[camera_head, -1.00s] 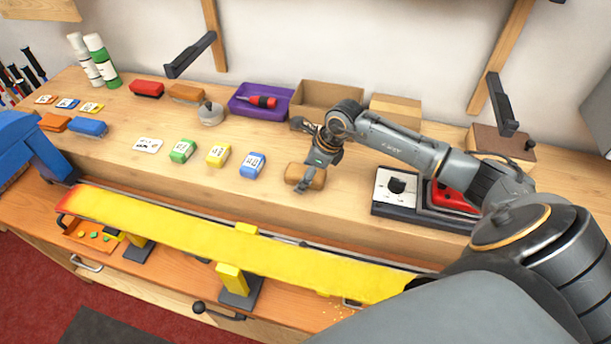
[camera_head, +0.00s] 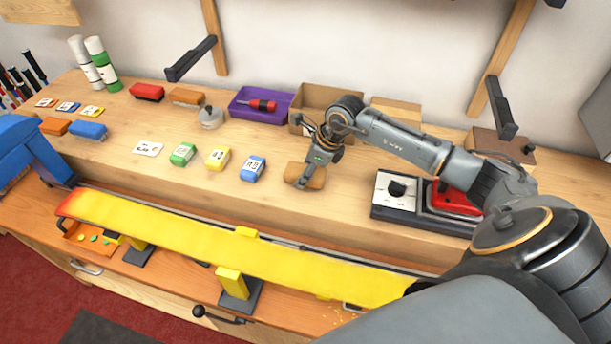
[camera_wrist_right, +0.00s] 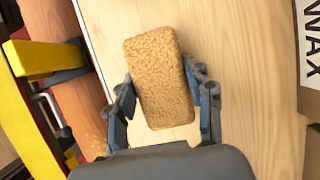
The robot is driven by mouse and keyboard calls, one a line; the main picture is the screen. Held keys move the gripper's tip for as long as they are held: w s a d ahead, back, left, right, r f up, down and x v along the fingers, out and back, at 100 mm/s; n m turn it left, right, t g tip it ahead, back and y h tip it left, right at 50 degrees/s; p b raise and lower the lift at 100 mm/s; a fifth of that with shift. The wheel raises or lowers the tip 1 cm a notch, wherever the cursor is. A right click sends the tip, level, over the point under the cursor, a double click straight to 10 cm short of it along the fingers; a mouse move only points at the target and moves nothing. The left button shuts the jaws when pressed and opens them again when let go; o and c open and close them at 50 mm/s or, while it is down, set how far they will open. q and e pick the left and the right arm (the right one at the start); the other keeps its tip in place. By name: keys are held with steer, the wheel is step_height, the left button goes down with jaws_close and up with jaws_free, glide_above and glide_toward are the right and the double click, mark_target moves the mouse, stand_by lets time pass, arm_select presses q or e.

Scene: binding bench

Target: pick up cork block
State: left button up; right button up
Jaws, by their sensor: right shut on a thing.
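The cork block (camera_head: 316,178) is a tan, speckled block with rounded corners on the wooden bench top, right of the blue-labelled block. My right gripper (camera_head: 303,182) reaches down over it. In the right wrist view the cork block (camera_wrist_right: 158,75) lies between the two fingers of my right gripper (camera_wrist_right: 163,100), which are shut on it, one on each long side. Whether it is clear of the bench cannot be told. My left gripper is not in view.
A yellow ski (camera_head: 200,243) lies clamped along the front, below the raised bench top. White, green, yellow and blue blocks (camera_head: 252,168) stand left of the cork. A purple tray (camera_head: 262,113) and cardboard box (camera_head: 318,98) are behind; a grey-and-red device (camera_head: 395,196) is right.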

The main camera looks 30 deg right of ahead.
steer(key=shift+a+r+b, duration=0.1)
steer(key=shift+r+b, duration=0.55)
steer(key=shift+r, duration=0.2)
arm_select(q)
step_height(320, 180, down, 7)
steer(key=b, duration=0.4)
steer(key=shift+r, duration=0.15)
arm_select(e)
steer(key=s+a+r, duration=0.7)
steer(key=a+r, duration=0.2)
steer(key=a, duration=0.2)
steer(key=shift+s+a+r, duration=0.15)
steer(key=shift+a+r, duration=0.25)
steer(key=o, duration=0.6)
steer(key=c, duration=0.5)
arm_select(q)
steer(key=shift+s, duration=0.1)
arm_select(e)
steer(key=shift+o, duration=0.2)
